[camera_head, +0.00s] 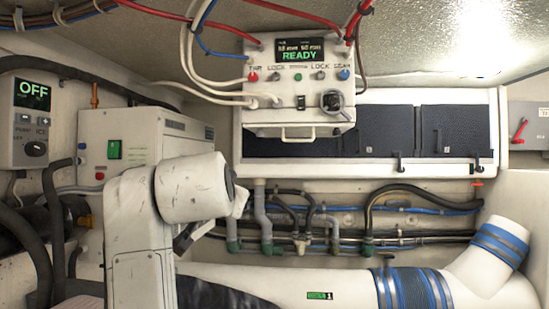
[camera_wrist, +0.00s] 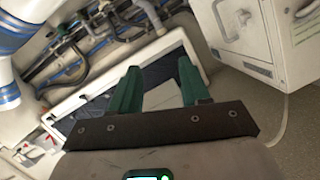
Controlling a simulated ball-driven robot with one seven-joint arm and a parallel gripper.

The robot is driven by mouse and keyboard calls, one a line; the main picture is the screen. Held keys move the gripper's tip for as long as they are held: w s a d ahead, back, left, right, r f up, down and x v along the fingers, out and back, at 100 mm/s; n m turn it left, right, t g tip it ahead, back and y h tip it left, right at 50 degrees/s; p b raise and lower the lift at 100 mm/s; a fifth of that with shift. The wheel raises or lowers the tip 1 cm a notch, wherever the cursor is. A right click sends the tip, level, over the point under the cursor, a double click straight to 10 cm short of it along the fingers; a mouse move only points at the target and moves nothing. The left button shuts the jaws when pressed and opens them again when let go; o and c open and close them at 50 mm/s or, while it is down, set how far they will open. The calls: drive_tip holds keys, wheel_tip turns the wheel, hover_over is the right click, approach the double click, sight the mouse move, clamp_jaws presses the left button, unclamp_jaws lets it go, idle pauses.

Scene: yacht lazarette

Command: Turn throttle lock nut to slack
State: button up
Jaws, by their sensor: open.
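The control box (camera_head: 298,85) hangs at the upper middle of the head view, its screen reading READY. Beside the label THR on its face is a red knob (camera_head: 252,76). A small grey knob (camera_head: 275,77) sits under the left LOCK label and looks like the throttle lock nut; its turn position is too small to read. Another small grey knob (camera_head: 320,75) sits under the right LOCK label. My gripper (camera_wrist: 158,68) shows two green fingers spread apart in the wrist view, with nothing between them. In the head view my arm is left of and below the control box, apart from it.
Red, white and blue cables run above the control box. A panel reading OFF (camera_head: 31,123) and a white cabinet (camera_head: 120,150) stand at left. Pipes (camera_head: 300,240) and a large white duct (camera_head: 340,290) lie below. A white box (camera_wrist: 240,35) shows upper right in the wrist view.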

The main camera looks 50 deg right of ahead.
drive_tip(key=s+r+m+h, duration=0.1)
drive_tip(key=s+r+m, duration=0.2)
drive_tip(key=r, duration=1)
drive_tip(key=m+h+p, duration=0.1)
drive_tip(key=m+h, duration=0.2)
drive_tip(key=m, duration=0.1)
approach(276, 76)
drive_tip(key=p+x, duration=0.3)
drive_tip(key=x, duration=0.5)
drive_tip(key=shift+w+d, duration=0.1)
drive_tip(key=shift+c, duration=0.3)
clamp_jaws()
